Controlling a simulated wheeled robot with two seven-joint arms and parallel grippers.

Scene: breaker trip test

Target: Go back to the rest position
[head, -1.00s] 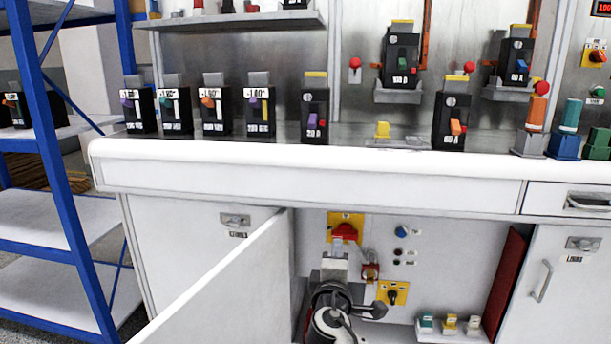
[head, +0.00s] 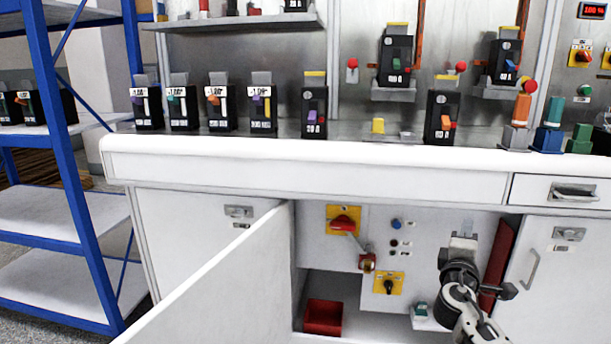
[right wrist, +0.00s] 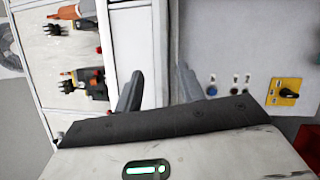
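My right gripper (head: 464,243) is inside the open cabinet under the bench, near its right side and in front of a dark red panel (head: 498,262). In the right wrist view its two fingers (right wrist: 158,88) stand apart with nothing between them. The red rotary handle (head: 343,222) on its yellow plate is to the left of the gripper, well clear of it. The black knob (head: 388,286) on a yellow plate is lower down. My left gripper is not in view.
The open cabinet door (head: 215,285) juts toward me on the left. The white bench edge (head: 320,157) runs above the arm. A red bin (head: 323,317) lies on the cabinet floor. A closed right door (head: 560,285) and a blue shelf rack (head: 70,175) flank the cabinet.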

